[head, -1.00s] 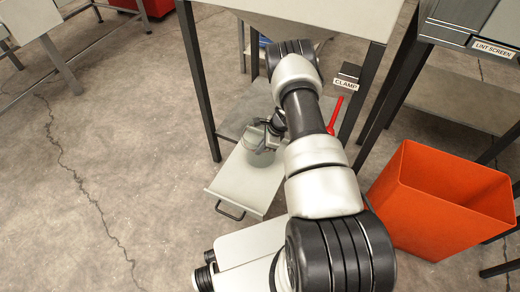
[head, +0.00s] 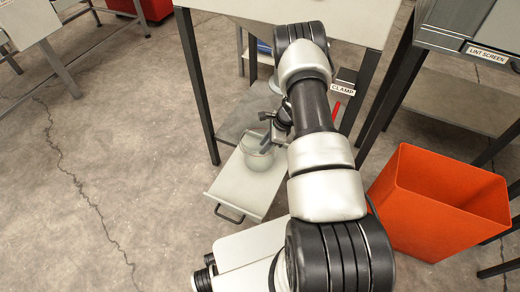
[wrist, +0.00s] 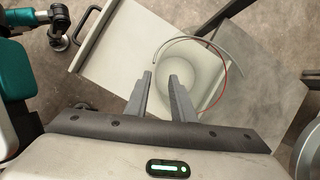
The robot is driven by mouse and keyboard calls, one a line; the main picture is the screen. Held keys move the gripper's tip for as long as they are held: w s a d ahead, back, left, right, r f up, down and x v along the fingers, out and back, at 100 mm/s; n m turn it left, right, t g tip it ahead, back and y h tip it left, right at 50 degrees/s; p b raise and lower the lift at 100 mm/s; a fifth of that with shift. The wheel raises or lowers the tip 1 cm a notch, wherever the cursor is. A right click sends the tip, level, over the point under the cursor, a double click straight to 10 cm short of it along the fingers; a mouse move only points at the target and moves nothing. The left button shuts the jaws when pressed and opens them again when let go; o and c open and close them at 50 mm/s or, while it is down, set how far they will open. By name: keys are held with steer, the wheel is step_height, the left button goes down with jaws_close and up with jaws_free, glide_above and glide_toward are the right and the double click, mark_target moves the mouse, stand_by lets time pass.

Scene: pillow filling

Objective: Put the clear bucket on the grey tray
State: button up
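The clear bucket (head: 258,157) stands upright on the grey tray (head: 238,190), towards the tray's far part under the table. In the wrist view the bucket (wrist: 192,62) shows from above as a pale round base with a thin rim and a thin red arc. The tray (wrist: 122,62) lies beneath it, its black handle at the upper left. My gripper (head: 275,132) is just behind and right of the bucket in the head view. In the wrist view my gripper's fingers (wrist: 161,76) are apart with nothing clearly between them, their tips near the bucket's edge.
A table (head: 310,14) with dark legs stands over the tray's far end. A red lever (head: 336,110) is by the CLAMP label (head: 342,90). An orange bin (head: 425,210) stands at right.

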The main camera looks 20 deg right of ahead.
steer(key=s+a+r+n, duration=0.1)
steer(key=a+r+n, duration=0.15)
steer(key=r, duration=0.85)
steer(key=s+a+r+n, duration=0.15)
steer(key=r+n, duration=0.25)
steer(key=r, duration=0.8)
steer(key=s+a+r+n, duration=0.1)
steer(key=a+r+n, duration=0.2)
steer(key=r, duration=0.8)
steer(key=s+a+r+n+t+h, duration=0.1)
steer(key=s+a+r+n, duration=0.2)
steer(key=s+r, duration=0.35)
steer(key=s+a+r+n, duration=0.2)
steer(key=s+r+n, duration=0.25)
steer(key=r, duration=0.25)
steer(key=s+r+n+t+h, duration=0.1)
steer(key=s+r+n, duration=0.1)
steer(key=s, duration=0.5)
steer(key=s+r+n+t+h, duration=0.1)
steer(key=s+r+n, duration=0.1)
steer(key=s, duration=0.5)
steer(key=shift+n+h+p, duration=0.4)
steer(key=shift+n+p, duration=0.05)
steer(key=shift+n, duration=0.25)
